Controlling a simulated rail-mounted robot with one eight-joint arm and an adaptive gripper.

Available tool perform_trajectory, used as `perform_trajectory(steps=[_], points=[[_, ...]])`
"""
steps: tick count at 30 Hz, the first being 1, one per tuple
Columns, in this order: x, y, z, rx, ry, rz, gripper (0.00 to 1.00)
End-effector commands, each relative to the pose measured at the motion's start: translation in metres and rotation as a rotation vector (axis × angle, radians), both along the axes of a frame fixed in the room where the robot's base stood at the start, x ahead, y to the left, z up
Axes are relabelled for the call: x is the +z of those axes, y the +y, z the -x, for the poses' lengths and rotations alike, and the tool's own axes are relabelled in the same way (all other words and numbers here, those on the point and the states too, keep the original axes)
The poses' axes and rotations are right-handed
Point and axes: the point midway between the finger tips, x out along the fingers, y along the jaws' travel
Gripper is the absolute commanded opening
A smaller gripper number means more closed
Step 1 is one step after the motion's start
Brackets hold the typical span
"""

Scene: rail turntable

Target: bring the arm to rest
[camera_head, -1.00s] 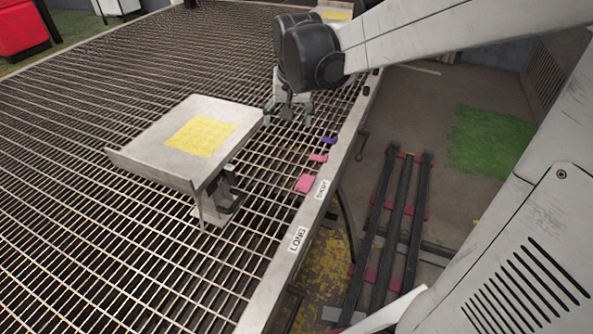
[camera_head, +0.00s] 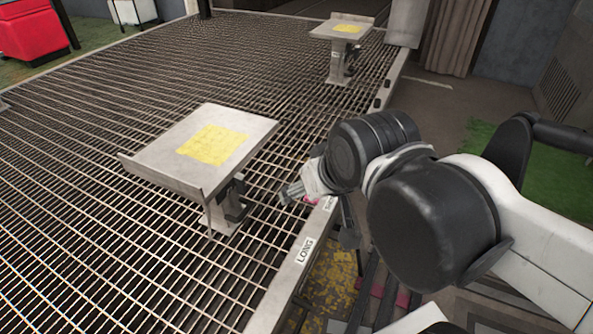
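My gripper (camera_head: 291,194) is at the near edge of the grated turntable (camera_head: 100,217), just right of the near tilted plate. It is small and partly hidden by my wrist, so its opening is unclear. I see nothing held in it. My arm comes in from the right, folded, with its black joints in front of the turntable rim. A pink piece (camera_head: 311,199) shows beside the gripper, mostly hidden by it.
The near metal plate (camera_head: 160,159) with a yellow square stands on the turntable close to my gripper. A similar far plate (camera_head: 325,31) stands at the back. A rim label reads LONG (camera_head: 305,250). A red container (camera_head: 30,34) is at the far left. Most of the grating is clear.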

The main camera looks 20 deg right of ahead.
Motion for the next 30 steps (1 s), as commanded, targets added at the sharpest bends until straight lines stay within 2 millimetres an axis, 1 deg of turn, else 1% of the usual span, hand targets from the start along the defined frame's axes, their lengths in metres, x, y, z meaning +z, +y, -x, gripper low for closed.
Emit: perform_trajectory(steps=[11, 14, 16, 20, 30], points=[[-0.001, 0.001, 0.002, 0.005, -0.005, 0.003, 0.67], [0.004, 0.001, 0.002, 0.005, -0.004, 0.003, 0.67], [0.01, 0.001, 0.002, 0.005, -0.004, 0.003, 0.67], [0.032, 0.001, 0.002, 0.005, -0.004, 0.003, 0.67], [0.113, 0.001, 0.002, 0.005, -0.004, 0.002, 0.67]])
